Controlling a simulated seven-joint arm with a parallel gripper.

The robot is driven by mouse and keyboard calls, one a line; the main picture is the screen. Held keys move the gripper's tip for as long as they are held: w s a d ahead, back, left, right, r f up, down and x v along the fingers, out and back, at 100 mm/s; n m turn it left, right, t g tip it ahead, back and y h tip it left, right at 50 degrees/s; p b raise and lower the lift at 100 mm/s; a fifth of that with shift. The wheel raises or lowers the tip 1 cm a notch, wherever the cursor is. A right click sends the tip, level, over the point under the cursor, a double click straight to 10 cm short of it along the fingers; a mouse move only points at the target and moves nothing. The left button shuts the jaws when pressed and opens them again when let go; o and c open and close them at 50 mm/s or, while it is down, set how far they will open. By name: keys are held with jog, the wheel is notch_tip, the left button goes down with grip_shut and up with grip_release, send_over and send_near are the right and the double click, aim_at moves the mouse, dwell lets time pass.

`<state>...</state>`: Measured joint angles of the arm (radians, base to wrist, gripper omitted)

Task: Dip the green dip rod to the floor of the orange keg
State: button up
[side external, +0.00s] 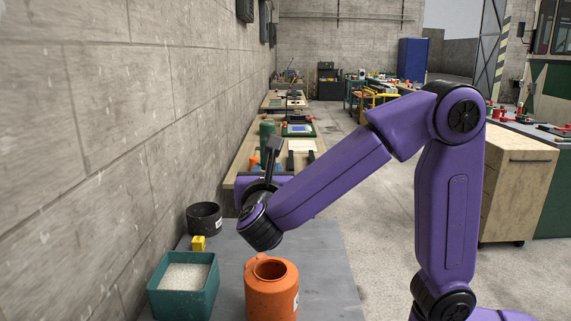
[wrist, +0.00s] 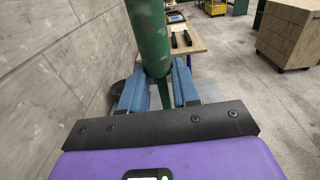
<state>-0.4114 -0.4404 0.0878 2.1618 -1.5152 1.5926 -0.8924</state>
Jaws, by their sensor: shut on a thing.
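The orange keg (side external: 272,297) stands upright on the grey bench in the side view, its round mouth open at the top. In the wrist view the green dip rod (wrist: 147,35) has a thick scuffed upper part that tapers to a thinner part between the blue fingers. My gripper (wrist: 160,80) is shut on it. In the side view my wrist hides the fingers; a green upright piece (side external: 266,131) above it looks like the rod's top. My wrist is above and behind the keg. The rod's lower end is hidden.
On the grey bench (side external: 325,270), a teal box of white grains (side external: 168,292) stands left of the keg. A small yellow block (side external: 198,243) and a black round container (side external: 204,218) are behind it. A concrete wall (side external: 110,130) runs along the left. The bench right of the keg is clear.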

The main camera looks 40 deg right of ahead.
jog(key=shift+f, duration=10.1)
jog(key=shift+f, duration=1.05)
notch_tip(320, 180, up, 17)
